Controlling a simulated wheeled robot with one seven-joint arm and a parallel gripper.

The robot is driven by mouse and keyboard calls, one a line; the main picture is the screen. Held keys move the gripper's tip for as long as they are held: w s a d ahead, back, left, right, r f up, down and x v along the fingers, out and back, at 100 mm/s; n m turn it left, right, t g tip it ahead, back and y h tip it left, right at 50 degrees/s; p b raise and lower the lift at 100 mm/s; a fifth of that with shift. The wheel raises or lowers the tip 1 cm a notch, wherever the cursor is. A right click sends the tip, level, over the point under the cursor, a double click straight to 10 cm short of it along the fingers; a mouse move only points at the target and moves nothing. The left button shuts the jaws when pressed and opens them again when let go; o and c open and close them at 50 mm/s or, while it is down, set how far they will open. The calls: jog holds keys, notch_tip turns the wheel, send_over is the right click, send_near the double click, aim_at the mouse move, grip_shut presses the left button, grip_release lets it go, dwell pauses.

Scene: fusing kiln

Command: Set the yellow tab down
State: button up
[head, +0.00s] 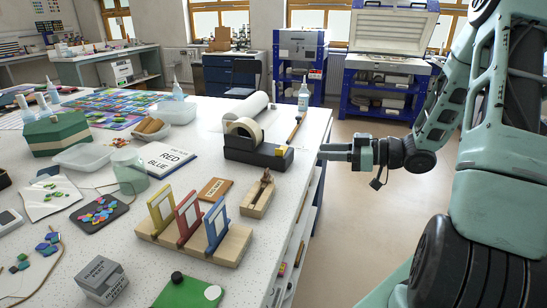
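A wooden base (234,244) near the front of the white table carries three upright, slightly tilted frame-shaped tabs. The yellow tab (154,218) is at the left, the red tab (181,226) in the middle and the blue tab (211,236) at the right. My gripper (322,151) is off the table's right edge, pointing left, to the right of and behind the tabs and apart from them. Nothing shows held in it. Its fingers are seen from the side, so their gap is unclear.
A black tape dispenser (256,152) stands between my gripper and the table's middle. A wooden block with a clip (258,198) and a brown card (215,189) lie just behind the tabs. A grey box (103,281) and a green board (186,294) lie in front. The floor right of the table is clear.

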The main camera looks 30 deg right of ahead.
send_near(273, 155)
jog(key=w+a, duration=0.1)
jog(key=w, duration=0.1)
jog(key=w+a, duration=0.1)
jog(key=shift+w+a+r, duration=0.35)
jog(key=shift+r, duration=0.05)
jog(key=shift+p+x, duration=0.45)
jog(key=shift+x, duration=2.25)
jog(key=shift+r, duration=0.2)
grip_shut()
